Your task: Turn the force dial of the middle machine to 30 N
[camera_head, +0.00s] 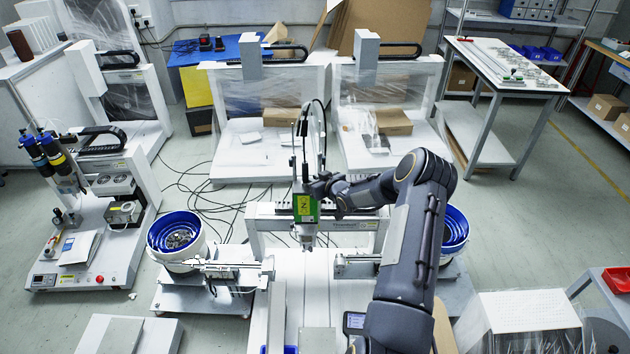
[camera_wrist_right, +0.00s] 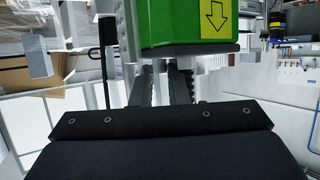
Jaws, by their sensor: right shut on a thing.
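The middle machine is a white gantry (camera_head: 258,222) with a green screwdriver head (camera_head: 306,207) on its upright. In the right wrist view the green housing (camera_wrist_right: 185,22) fills the top middle and carries a yellow label (camera_wrist_right: 214,17) with a black arrow. My right gripper (camera_head: 318,188) is against the upper right side of the head. In the wrist view its two dark fingers (camera_wrist_right: 163,80) reach up to the underside of the housing, their tips hidden. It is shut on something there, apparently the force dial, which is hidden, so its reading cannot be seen. My left gripper is not in view.
Blue-rimmed feeder bowls (camera_head: 176,235) flank the machine. A screwdriver station (camera_head: 100,230) stands at the left. Two plastic-wrapped gantries (camera_head: 255,95) stand behind, with loose cables on the floor. A white-topped table (camera_head: 505,68) is at the back right.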

